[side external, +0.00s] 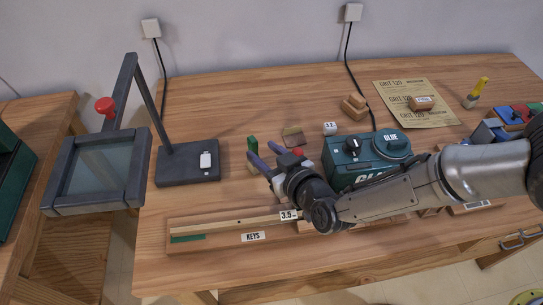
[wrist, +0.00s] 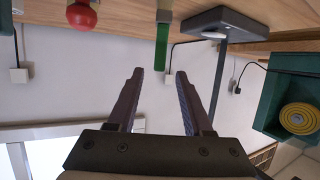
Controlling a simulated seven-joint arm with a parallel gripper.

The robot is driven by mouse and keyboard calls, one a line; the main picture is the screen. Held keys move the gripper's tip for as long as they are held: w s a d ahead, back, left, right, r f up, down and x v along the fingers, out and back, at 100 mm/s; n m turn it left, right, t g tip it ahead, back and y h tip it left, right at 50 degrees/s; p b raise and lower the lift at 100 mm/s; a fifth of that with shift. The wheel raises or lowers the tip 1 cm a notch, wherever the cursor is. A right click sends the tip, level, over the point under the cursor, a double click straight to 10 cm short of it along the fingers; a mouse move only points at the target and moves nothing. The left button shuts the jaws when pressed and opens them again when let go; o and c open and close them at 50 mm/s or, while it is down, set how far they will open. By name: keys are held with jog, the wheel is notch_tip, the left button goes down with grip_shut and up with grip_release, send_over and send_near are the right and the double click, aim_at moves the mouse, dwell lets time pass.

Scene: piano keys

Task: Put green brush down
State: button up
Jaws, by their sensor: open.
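The green brush (side external: 252,142) stands upright on the table, its green part up and a pale wooden part below. In the wrist view the green brush (wrist: 162,45) hangs from the top of the upside-down picture, just beyond my fingertips and between their lines. My gripper (side external: 250,153) is open beside the brush in the side view. In the wrist view my gripper (wrist: 160,71) shows a clear empty gap between its two fingers. The fingers partly cover the brush's lower part in the side view.
A dark lamp base (side external: 188,163) stands left of the brush. A teal glue box (side external: 355,150) stands to the right. A keys rack (side external: 215,235) lies in front. A red knob (wrist: 82,15) is near the brush.

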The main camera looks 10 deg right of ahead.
jog(key=shift+v, duration=1.35)
jog(key=w+d+r+m+g, duration=0.1)
jog(key=w+d+r+g, duration=0.1)
jog(key=d+r, duration=0.95)
jog(key=s+d+r+g, duration=0.1)
jog(key=s+d+r, duration=0.2)
jog(key=d, duration=0.4)
jog(key=s+d+r+g, duration=0.1)
jog(key=s+d+r, duration=0.25)
jog(key=d, duration=0.35)
jog(key=s+d+f+m+g+h, duration=0.2)
jog(key=s+d+h, duration=0.3)
jog(key=s+d, duration=1.2)
jog(key=s+m+g, duration=0.1)
jog(key=s, duration=0.3)
jog(key=shift+s+d+f+m, duration=0.2)
jog(key=shift+d+m, duration=0.1)
jog(key=shift+d, duration=0.1)
